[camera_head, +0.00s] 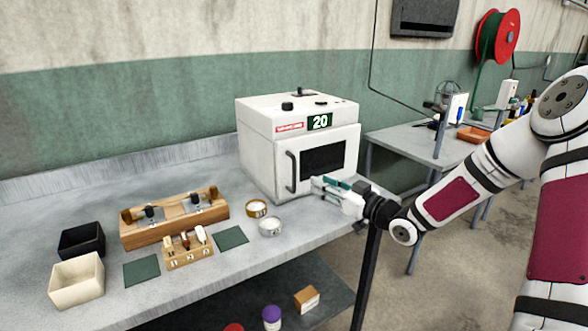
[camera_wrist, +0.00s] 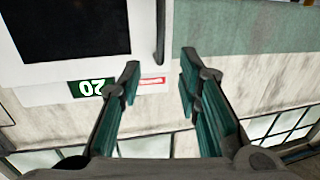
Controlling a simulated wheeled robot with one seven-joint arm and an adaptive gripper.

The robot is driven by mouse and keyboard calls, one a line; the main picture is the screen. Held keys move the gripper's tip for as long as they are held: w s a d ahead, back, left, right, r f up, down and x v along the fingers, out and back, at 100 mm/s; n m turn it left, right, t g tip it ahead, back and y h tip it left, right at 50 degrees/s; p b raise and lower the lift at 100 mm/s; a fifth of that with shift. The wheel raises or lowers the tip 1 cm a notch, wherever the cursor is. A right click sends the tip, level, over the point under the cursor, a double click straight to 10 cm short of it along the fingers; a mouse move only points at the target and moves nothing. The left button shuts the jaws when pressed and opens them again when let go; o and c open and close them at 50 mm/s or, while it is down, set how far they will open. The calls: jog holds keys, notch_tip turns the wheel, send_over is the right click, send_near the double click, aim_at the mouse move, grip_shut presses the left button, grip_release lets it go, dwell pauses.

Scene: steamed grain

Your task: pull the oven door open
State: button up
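The white oven (camera_head: 258,155) stands on the grey bench with a green "20" display on its front. Its door (camera_head: 344,173) has a dark window and looks closed. A dark vertical handle (camera_head: 291,172) is on the door's left side. My gripper (camera_head: 318,186) is in front of the lower door, to the right of the handle in the head view. In the wrist view, my gripper (camera_wrist: 160,60) has its two teal fingers spread with nothing between them. The handle (camera_wrist: 160,32) shows past the fingertips, in line with the gap. The wrist picture is upside down.
A second table (camera_head: 405,138) stands behind right. The bench's front edge lies below my gripper.

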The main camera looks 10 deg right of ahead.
send_over(294, 189)
jog(key=shift+w+d+b, duration=0.1)
jog(key=shift+w+b, duration=0.2)
jog(key=shift+w, duration=0.05)
jog(key=shift+c, duration=0.2)
grip_shut()
